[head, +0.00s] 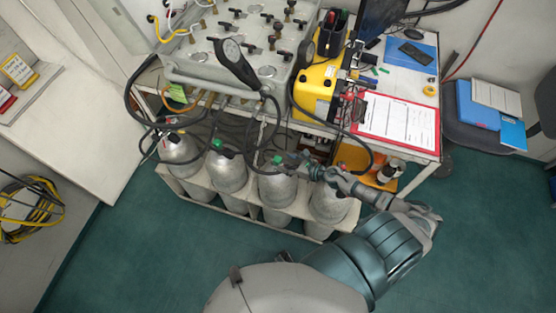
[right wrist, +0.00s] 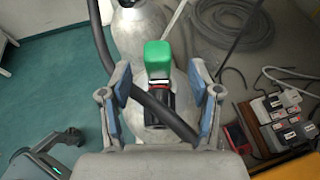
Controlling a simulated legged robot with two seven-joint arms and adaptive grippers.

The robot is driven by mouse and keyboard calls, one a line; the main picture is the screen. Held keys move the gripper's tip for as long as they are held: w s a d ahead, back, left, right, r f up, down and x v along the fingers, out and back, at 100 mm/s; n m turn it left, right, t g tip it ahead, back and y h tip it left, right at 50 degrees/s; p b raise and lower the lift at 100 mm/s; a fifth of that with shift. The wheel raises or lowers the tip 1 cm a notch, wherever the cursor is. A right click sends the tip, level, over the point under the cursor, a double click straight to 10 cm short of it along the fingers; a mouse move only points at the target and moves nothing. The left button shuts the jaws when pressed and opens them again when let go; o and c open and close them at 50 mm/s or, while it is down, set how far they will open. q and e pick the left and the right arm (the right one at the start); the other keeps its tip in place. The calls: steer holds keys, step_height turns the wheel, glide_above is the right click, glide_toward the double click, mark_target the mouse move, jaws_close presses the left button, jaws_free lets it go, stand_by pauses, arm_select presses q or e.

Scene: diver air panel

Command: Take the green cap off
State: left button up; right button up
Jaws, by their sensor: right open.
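Several silver gas cylinders stand in a row in a low rack (head: 240,207). A green cap (head: 277,160) sits on the valve of the third cylinder (head: 276,187) from the left. Another green cap (head: 215,144) is on the second cylinder (head: 227,172). My right gripper (head: 291,160) is close beside the third cylinder's cap. In the right wrist view a green cap (right wrist: 158,56) shows on a black valve, ahead of and between the fingers of the open right gripper (right wrist: 159,90). The fingers appear apart from it. My left gripper is not seen in the head view.
A black hose (right wrist: 160,108) runs diagonally across the valve between the fingers. The grey air panel (head: 240,60) with more hoses stands behind the cylinders. A table with a red clipboard (head: 398,122) is at the right. The green floor in front is clear.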

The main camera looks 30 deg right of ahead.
mark_target(281, 161)
steer(key=x, duration=0.5)
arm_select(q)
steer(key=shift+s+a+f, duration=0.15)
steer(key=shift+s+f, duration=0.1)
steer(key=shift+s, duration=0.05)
arm_select(e)
steer(key=shift+s, duration=0.1)
steer(key=shift+c, duration=0.2)
steer(key=c, duration=0.8)
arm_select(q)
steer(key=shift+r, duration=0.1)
arm_select(e)
steer(key=shift+r, duration=0.1)
